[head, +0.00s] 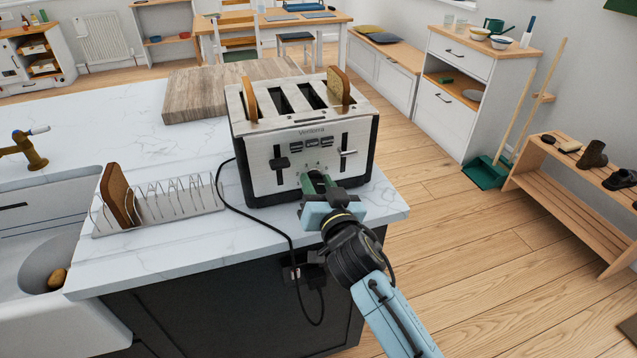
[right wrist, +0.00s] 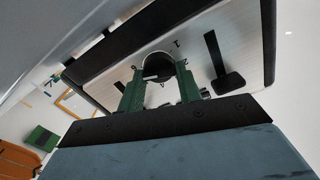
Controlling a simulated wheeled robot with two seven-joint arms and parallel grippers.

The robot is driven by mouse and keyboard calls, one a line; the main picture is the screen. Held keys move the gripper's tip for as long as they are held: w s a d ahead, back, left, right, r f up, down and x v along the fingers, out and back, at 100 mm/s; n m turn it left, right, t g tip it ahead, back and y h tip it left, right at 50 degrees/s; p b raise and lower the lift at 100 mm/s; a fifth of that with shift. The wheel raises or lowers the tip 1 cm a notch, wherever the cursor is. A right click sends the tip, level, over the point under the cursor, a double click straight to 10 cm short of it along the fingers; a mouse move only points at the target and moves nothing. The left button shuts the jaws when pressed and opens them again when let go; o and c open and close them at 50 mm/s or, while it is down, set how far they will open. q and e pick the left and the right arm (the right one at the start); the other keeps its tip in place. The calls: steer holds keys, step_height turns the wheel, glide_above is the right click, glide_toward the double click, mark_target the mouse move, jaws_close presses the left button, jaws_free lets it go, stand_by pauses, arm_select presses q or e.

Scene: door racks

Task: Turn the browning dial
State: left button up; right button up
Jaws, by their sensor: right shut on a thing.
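The silver and black toaster (head: 305,148) stands near the counter's corner, with bread slices in its outer slots. Its front has two dark levers. The round browning dial (right wrist: 158,62), dark with a light mark, sits low on the front face between the green fingers of my right gripper (right wrist: 160,80). In the head view my right gripper (head: 318,182) is at the lower middle of the toaster front, shut on the dial, which it mostly hides there. My left gripper is not in view.
A wire toast rack (head: 165,205) with one slice stands to the left, near the sink (head: 40,225). A wooden board (head: 215,90) lies behind the toaster. A black cord (head: 262,218) runs from the toaster to a socket on the counter's side. Open floor lies to the right.

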steer(key=n+p, duration=0.1)
steer(key=n, duration=0.2)
steer(key=shift+a+r, duration=0.1)
steer(key=shift+n+p, duration=0.5)
steer(key=shift+n, duration=1.8)
steer(key=o, duration=1)
steer(key=v, duration=1.3)
steer(key=shift+s+p, duration=0.2)
steer(key=shift+p, duration=0.2)
